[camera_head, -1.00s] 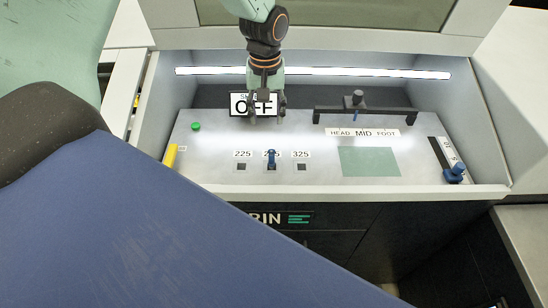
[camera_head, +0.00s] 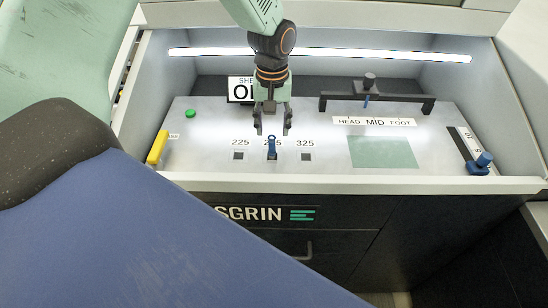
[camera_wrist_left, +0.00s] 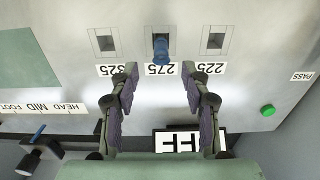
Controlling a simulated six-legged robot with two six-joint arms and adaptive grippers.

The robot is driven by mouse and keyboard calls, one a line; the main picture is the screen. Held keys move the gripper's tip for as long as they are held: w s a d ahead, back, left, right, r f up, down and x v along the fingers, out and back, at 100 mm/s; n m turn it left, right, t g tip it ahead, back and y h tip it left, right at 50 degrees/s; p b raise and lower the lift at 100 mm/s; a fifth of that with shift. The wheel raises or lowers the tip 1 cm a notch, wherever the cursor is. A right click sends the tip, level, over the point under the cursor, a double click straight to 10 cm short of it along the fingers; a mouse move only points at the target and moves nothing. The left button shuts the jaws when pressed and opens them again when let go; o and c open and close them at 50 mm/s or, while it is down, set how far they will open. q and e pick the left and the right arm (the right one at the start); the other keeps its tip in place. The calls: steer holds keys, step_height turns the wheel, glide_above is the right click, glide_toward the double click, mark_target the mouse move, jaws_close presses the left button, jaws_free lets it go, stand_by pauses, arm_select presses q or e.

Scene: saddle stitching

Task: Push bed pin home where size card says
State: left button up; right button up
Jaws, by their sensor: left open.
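The blue bed pin (camera_head: 271,147) stands upright at the middle hole, marked 275; the wrist view shows the pin (camera_wrist_left: 160,48) and that label (camera_wrist_left: 160,70). The square holes at 225 (camera_head: 238,156) and 325 (camera_head: 306,157) are empty. My left gripper (camera_head: 272,130) points down just behind the pin, open and empty. In the left wrist view its fingers (camera_wrist_left: 158,100) are spread on either side, short of the pin. A dark-framed sign (camera_head: 241,90) behind the gripper is partly hidden. No size card is readable. My right gripper is not in view.
A yellow block (camera_head: 157,147) and green button (camera_head: 191,114) are on the panel's left. A black bar (camera_head: 375,103) spans above the HEAD MID FOOT strip (camera_head: 374,122) and green pad (camera_head: 383,152). A blue knob (camera_head: 482,161) sits on a slide at right.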

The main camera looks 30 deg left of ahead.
mark_target(271, 148)
arm_select(q)
steer(key=shift+f, duration=0.3)
steer(key=shift+s+a+f, duration=0.1)
steer(key=shift+s+f, duration=0.6)
steer(key=shift+f, duration=0.25)
steer(key=f, duration=0.3)
steer(key=w+f, duration=0.1)
steer(key=f, duration=0.1)
steer(key=shift+w+d, duration=0.1)
steer(key=shift+d, duration=0.15)
steer(key=shift+s+a+r, duration=0.1)
steer(key=shift+s+r, duration=0.15)
steer(key=shift+s, duration=0.25)
steer(key=shift+c, duration=0.5)
steer(key=shift+w+f, duration=0.25)
steer(key=shift+w, duration=0.25)
steer(key=c, duration=0.6)
steer(key=shift+s+r, duration=0.15)
steer(key=shift+s, duration=0.1)
jaws_close()
steer(key=shift+s, duration=0.15)
